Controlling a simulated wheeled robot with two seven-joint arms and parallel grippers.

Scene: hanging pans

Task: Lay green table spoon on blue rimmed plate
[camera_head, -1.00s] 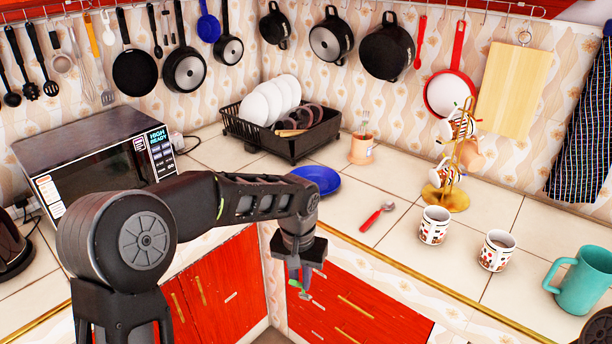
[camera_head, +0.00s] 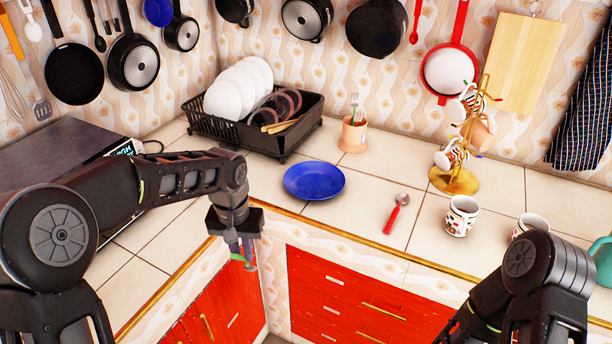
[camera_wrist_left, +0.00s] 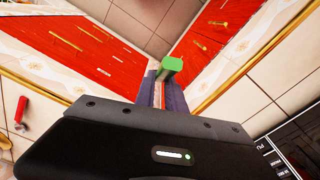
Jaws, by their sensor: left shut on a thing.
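My left gripper (camera_head: 242,246) points down beside the counter's front edge, in front of the cabinets in the head view. It is shut on the green spoon (camera_head: 237,257), of which only a small green part shows. In the left wrist view, the spoon's green end (camera_wrist_left: 172,64) sticks out between the fingers (camera_wrist_left: 160,92); its bowl cannot be made out. The blue plate (camera_head: 314,180) lies flat and empty on the counter, to the right of the gripper and farther back. My right arm shows at the lower right, but its gripper is out of view.
A red-handled spoon (camera_head: 397,214) lies right of the plate. A black dish rack (camera_head: 262,135) and utensil cup (camera_head: 353,134) stand behind it. A mug tree (camera_head: 456,178) and mugs (camera_head: 461,216) stand at right, a microwave (camera_head: 60,155) at left. Counter around the plate is clear.

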